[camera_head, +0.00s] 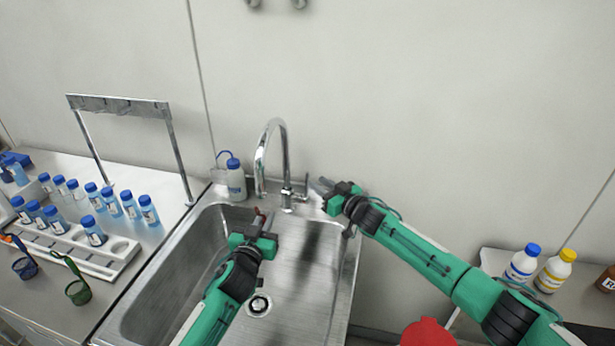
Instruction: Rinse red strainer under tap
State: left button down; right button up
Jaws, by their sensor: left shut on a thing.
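My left gripper (263,222) is over the sink basin, in front of the tap. The chrome tap (284,150) arches at the back of the sink. I can make out no water stream. My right gripper (322,186) is just right of the tap's side lever (305,184). Whether its fingers touch the lever, or are open or shut, I cannot tell.
The steel sink (190,262) has a drain (259,305). A wash bottle (235,180) stands at its back left corner. On the left are blue-capped bottles, a white rack (118,262), a green strainer (78,291) and a dark blue one (26,267). Bottles (524,262) stand right. Something red (428,333) is at bottom.

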send_over(308, 195)
jog(key=shift+a, duration=0.1)
dwell(0.4)
grip_shut()
